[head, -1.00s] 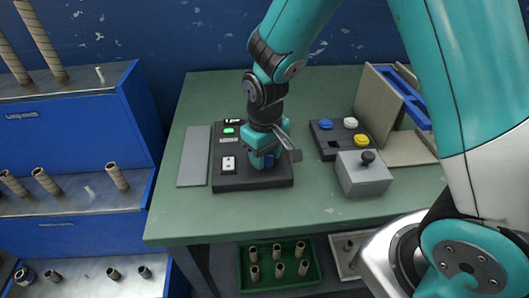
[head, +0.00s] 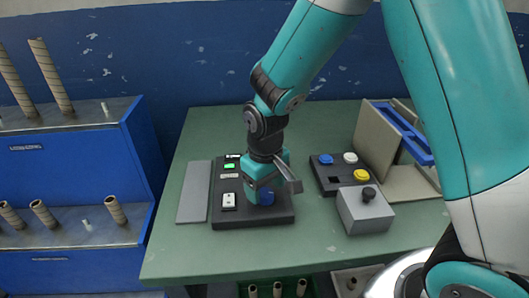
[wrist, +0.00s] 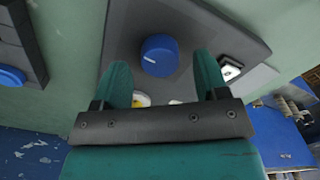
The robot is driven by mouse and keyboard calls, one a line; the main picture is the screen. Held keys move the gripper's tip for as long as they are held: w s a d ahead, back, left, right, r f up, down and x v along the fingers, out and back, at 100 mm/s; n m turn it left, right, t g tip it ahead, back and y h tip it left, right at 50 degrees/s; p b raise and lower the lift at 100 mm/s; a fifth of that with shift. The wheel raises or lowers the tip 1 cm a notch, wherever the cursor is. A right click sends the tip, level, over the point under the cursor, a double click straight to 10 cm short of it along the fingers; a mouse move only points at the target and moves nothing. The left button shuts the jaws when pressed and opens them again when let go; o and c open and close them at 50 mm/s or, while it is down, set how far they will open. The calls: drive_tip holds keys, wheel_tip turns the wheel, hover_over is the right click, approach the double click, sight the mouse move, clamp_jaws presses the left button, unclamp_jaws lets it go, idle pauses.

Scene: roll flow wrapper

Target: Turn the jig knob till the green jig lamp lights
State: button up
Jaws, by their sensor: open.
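The dark jig panel (head: 225,212) lies on the green table and carries a blue knob (head: 266,198). The knob also shows in the wrist view (wrist: 160,56), with a short pale mark on its face. A small green rectangle (head: 229,166) shows bright on the panel; I cannot tell for sure that it is the jig lamp. A white switch (head: 228,201) is at the panel's front left. My gripper (head: 262,188) is over the panel at the knob, pointing down. In the wrist view its teal fingers (wrist: 162,75) stand apart, with the knob seen between and beyond their tips.
A button box (head: 335,183) with blue, white and yellow buttons and a grey box (head: 365,212) with a black knob stand to the right. A grey plate (head: 194,192) lies left of the panel. A blue rack (head: 75,160) with tubes stands further left.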

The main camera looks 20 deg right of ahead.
sight(265, 192)
wheel_tip(265, 192, up, 16)
drive_tip(key=p, duration=0.1)
drive_tip(key=shift+f, duration=0.1)
idle(0.4)
drive_tip(key=s+a+r+n+y+p, duration=0.1)
drive_tip(key=s+a+r+y+p, duration=0.1)
drive_tip(key=s, duration=0.7)
drive_tip(key=s+a+r+n+y+p, duration=0.2)
drive_tip(key=s+r, duration=0.2)
drive_tip(key=s, duration=0.5)
drive_tip(key=shift+s+a+r+n, duration=0.3)
drive_tip(key=shift+s+a, duration=0.05)
drive_tip(key=shift+a, duration=0.05)
